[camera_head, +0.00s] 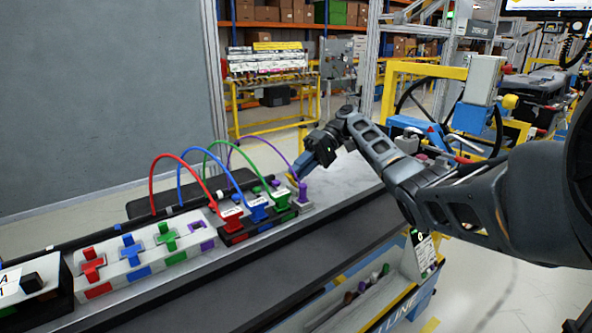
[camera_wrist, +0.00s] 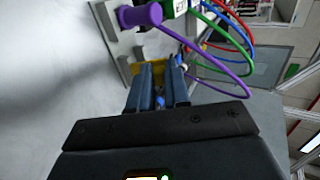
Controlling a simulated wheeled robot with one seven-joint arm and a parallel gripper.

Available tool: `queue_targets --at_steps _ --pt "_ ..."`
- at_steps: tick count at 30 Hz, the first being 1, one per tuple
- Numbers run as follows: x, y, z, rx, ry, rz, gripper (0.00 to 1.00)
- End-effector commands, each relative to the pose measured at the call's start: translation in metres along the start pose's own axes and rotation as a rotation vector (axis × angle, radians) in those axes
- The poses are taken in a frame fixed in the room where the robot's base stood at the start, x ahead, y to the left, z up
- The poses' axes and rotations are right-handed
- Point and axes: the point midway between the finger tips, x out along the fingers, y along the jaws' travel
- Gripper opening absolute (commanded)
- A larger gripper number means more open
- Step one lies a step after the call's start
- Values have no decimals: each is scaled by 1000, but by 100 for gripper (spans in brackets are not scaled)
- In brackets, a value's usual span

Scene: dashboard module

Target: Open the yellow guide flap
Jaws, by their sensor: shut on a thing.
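The yellow guide flap (camera_head: 291,179) is a small yellow patch at the right end of the dark connector block (camera_head: 236,235) in the head view, mostly hidden by my gripper (camera_head: 302,172). In the wrist view, the yellow flap (camera_wrist: 196,46) shows beyond and between the fingertips of my gripper (camera_wrist: 161,72), below the purple plug. My gripper is shut on the yellow flap, with its two blue-grey fingers close together. How far the flap is swung cannot be told.
The purple plug (camera_head: 303,192) stands close beside my fingers, its cable arching near them. Red (camera_head: 231,218), blue (camera_head: 258,209) and green (camera_head: 281,199) plugs sit in a row to the left. A white socket block (camera_head: 147,250) lies further left. The grey bench top is clear to the right.

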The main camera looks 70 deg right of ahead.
Motion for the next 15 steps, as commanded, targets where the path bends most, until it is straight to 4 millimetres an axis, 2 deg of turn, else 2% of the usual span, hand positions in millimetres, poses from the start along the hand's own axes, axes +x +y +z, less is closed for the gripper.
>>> queue_targets --at_steps 6,15 --pt "-6 12 -1 6 5 -186 0" --pt "-10 21 0 3 5 -371 0"
